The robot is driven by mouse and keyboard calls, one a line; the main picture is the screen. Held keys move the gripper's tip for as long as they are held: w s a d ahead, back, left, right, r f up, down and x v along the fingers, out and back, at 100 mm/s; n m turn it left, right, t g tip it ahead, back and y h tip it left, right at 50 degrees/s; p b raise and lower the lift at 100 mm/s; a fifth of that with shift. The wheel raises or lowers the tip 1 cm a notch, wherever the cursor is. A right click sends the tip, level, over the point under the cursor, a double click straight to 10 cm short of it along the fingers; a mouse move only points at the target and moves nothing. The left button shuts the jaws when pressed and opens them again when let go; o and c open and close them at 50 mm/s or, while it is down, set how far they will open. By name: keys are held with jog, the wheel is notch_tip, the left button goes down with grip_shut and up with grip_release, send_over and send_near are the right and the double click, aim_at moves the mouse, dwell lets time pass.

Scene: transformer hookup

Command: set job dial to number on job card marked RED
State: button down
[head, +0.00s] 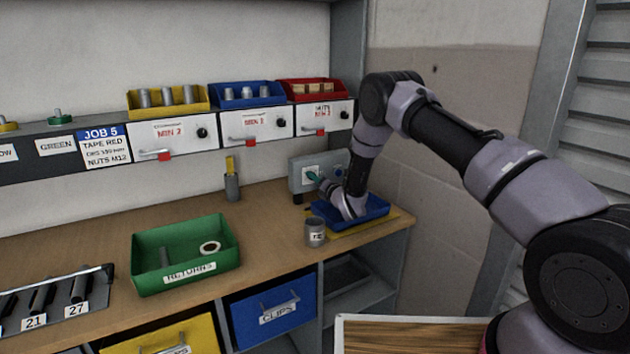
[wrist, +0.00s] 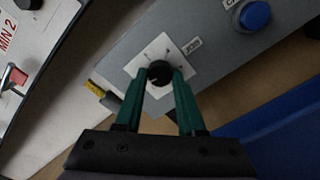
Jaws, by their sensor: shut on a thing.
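The job dial (wrist: 159,73) is a black knob on a white plate with tick marks, on a grey control box (head: 303,182). A small label beside it seems to read JOB. My gripper (wrist: 158,80) has its green fingers closed around the knob from both sides. In the head view my gripper (head: 313,176) reaches the box's front from the right. The job card (head: 102,147) hangs at the left under the shelf and reads JOB 5, TAPE RED, NUTS M12, with one smaller line. The number that the dial points to is too small to read.
A blue button (wrist: 255,15) sits on the box right of the dial. A blue tray (head: 377,211) lies below my wrist, with a grey cup (head: 315,232) at its left. A green RETURNS bin (head: 142,270) stands on the bench (head: 265,211). Drawers with red latches line the shelf.

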jog(key=shift+d+m, duration=0.1)
jog(key=shift+m, duration=14.5)
jog(key=c, duration=0.5)
grip_release()
jog(key=shift+r, duration=0.15)
notch_tip(320, 180, up, 10)
